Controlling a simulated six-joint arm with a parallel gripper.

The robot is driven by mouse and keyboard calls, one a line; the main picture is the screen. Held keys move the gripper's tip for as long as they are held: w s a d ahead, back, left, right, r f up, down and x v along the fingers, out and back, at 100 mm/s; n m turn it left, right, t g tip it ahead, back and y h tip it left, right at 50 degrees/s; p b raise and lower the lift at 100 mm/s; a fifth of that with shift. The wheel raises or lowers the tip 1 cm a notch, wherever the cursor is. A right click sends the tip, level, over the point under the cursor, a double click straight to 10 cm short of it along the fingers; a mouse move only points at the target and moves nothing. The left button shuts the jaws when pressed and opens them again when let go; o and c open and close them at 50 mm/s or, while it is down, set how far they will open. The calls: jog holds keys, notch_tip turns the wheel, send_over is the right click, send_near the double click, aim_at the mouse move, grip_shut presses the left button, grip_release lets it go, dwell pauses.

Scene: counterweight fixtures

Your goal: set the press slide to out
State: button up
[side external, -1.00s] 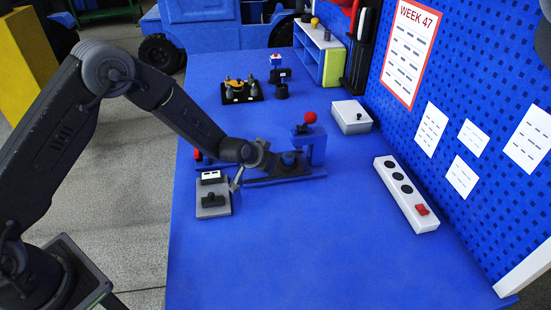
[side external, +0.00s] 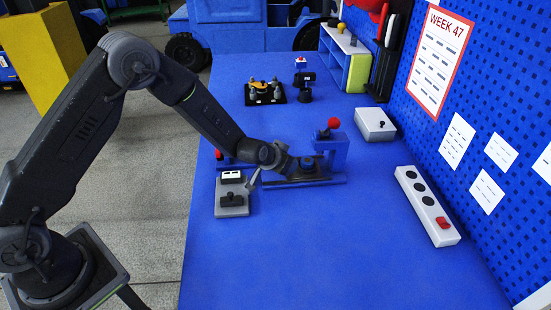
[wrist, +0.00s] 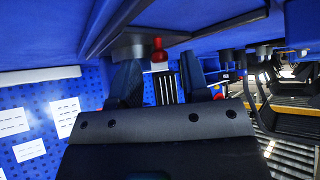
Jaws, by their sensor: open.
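The press slide is a dark rail (side external: 335,181) lying on the blue bench, with a blue upright block (side external: 337,150) at its right part. A red ball knob (side external: 333,123) tops the block. My gripper (side external: 309,164) is low over the rail, just left of the block, and partly hides what lies between its jaws. In the wrist view my gripper (wrist: 160,78) has its two fingers apart. A red part (wrist: 157,45) shows between and beyond them, beside a dark plate (wrist: 140,44). I cannot tell whether the fingers touch it, nor clearly see the slide's position.
A grey switch box (side external: 232,200) stands just left of the rail. A light box (side external: 375,124) and a white panel with a red switch (side external: 428,205) lie to the right, near the pegboard. Behind stands a dark fixture (side external: 266,94). The front bench is clear.

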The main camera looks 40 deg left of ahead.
jog(key=v, duration=1.3)
jog(key=shift+w+n, duration=0.3)
jog(key=shift+c, duration=1.2)
jog(key=w+a+r+n+g+h, duration=0.25)
jog(key=w+n+g, duration=0.25)
jog(key=n, duration=0.4)
jog(key=w+a+r+n+g+h, duration=0.1)
jog(key=w+a+n+g+h, duration=0.2)
jog(key=w+n, duration=0.4)
jog(key=shift+n+g+y, duration=0.5)
jog(key=shift+n+y, duration=0.05)
jog(key=shift+n, duration=0.15)
jog(key=x, duration=0.4)
jog(key=s+x, duration=0.1)
jog(key=x, duration=0.9)
jog(key=shift+s+a, duration=0.15)
jog(key=shift+a, duration=0.05)
